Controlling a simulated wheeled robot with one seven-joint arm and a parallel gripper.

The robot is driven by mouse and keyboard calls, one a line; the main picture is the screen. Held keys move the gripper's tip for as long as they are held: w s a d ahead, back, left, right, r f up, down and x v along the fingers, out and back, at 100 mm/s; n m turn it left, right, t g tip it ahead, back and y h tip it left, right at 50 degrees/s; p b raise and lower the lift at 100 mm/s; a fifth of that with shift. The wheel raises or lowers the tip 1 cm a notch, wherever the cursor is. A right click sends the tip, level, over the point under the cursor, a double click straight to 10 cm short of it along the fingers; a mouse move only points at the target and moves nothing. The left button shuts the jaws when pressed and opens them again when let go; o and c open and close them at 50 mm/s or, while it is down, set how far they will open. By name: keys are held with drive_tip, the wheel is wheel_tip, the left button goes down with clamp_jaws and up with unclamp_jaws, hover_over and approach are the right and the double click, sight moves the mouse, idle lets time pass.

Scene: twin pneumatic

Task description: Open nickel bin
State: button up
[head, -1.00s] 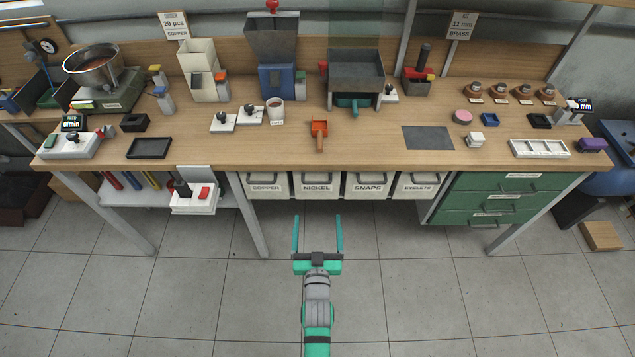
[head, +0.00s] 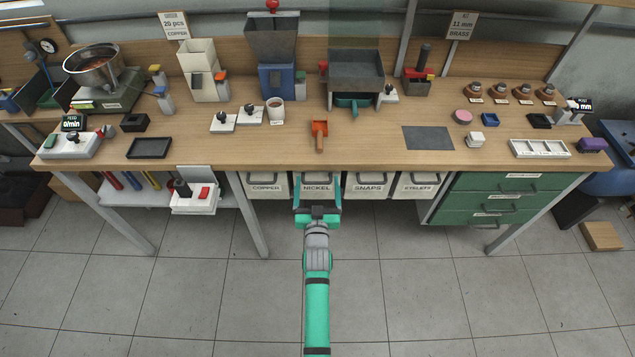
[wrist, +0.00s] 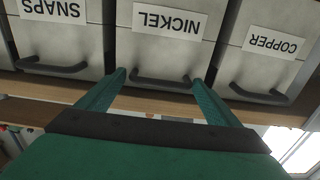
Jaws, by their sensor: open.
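The nickel bin (head: 317,188) is a pale box under the workbench, between the copper and snaps bins, and it is closed. It also shows upside down in the wrist view (wrist: 166,55) with its label. Its dark bar handle (wrist: 161,83) lies between my gripper's two green fingers in the wrist view. My gripper (head: 317,188) is open and in front of the nickel bin. In the wrist view its fingertips (wrist: 161,79) are at either end of the handle; whether they touch it I cannot tell.
The copper bin (head: 265,187), snaps bin (head: 368,188) and eyelets bin (head: 418,187) stand in the same row. Green drawers (head: 490,200) are to the right. The wooden bench top (head: 370,150) overhangs above. The floor in front is clear.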

drive_tip(key=shift+w, duration=0.6)
